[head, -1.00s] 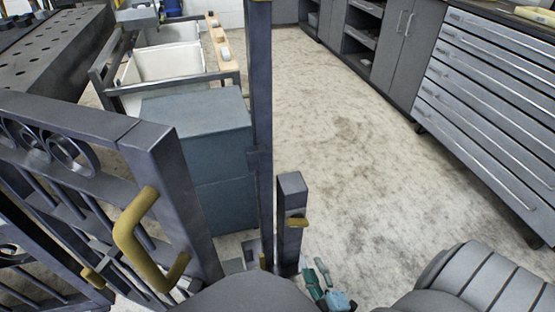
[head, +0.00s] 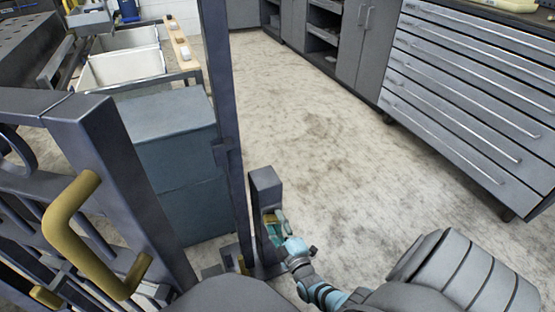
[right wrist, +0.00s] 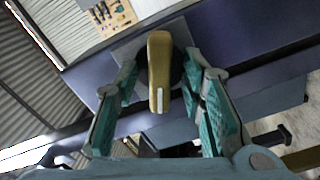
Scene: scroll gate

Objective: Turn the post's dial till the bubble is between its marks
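A short grey post (head: 265,185) stands beside a tall upright in the head view. The brass lever (head: 270,218) on its face is partly covered by my right gripper (head: 279,225). In the right wrist view, the lever (right wrist: 159,65) shows close up, with a pale line near its tip and a dark round part behind it. The teal fingers of my right gripper (right wrist: 161,98) are spread, one on each side of the lever, with gaps visible. I cannot make out a bubble or its marks. My left gripper is not in view.
A grey barred gate with a brass handle (head: 75,235) fills the left. The tall grey upright (head: 222,110) stands left of the post. A blue-grey cabinet (head: 175,150) stands behind. The floor (head: 300,120) to the right is open, up to a drawer cabinet (head: 460,90).

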